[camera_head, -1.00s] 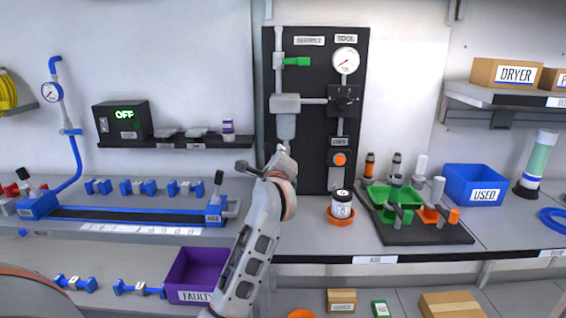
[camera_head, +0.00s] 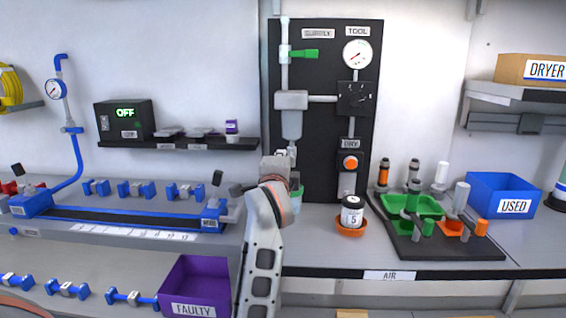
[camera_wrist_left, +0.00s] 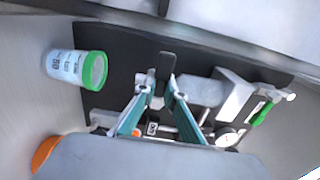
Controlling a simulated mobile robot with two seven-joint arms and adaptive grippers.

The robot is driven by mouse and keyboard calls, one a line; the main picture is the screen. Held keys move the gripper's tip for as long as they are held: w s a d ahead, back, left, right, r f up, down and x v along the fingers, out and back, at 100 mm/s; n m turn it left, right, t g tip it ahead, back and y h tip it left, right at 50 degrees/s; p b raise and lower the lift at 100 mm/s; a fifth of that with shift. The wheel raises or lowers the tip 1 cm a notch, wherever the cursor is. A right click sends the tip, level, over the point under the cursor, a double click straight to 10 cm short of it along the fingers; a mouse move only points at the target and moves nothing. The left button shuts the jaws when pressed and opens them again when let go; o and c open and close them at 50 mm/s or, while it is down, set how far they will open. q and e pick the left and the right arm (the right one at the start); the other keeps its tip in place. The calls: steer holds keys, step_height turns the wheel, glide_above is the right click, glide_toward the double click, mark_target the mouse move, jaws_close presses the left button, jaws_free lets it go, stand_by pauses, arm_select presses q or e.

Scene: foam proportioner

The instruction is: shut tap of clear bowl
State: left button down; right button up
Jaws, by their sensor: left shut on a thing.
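The clear bowl (camera_head: 291,125) is a translucent grey cup hanging under the grey filter head (camera_head: 291,100) on the black panel. Its tap is at the bottom end, mostly hidden by my gripper in the head view. In the left wrist view the bowl (camera_wrist_left: 200,92) lies right of the fingers, and the tap's dark lever (camera_wrist_left: 165,64) shows between and beyond the fingertips. My left gripper (camera_head: 281,160) is just below the bowl. In the left wrist view its teal fingers (camera_wrist_left: 161,92) are closed on the tap. The lever's exact angle is hard to tell.
A white jar (camera_head: 352,212) sits on an orange dish (camera_head: 351,227) to the right. The purple FAULTY bin (camera_head: 195,285) is below left. A green supply lever (camera_head: 305,54) is above.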

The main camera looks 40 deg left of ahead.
arm_select(q)
steer(key=shift+f, duration=0.15)
steer(key=c, duration=2.1)
jaws_free()
steer(key=shift+s+d, duration=0.1)
steer(key=v, duration=1.1)
steer(key=shift+s+d, duration=0.1)
steer(key=shift+s, duration=0.25)
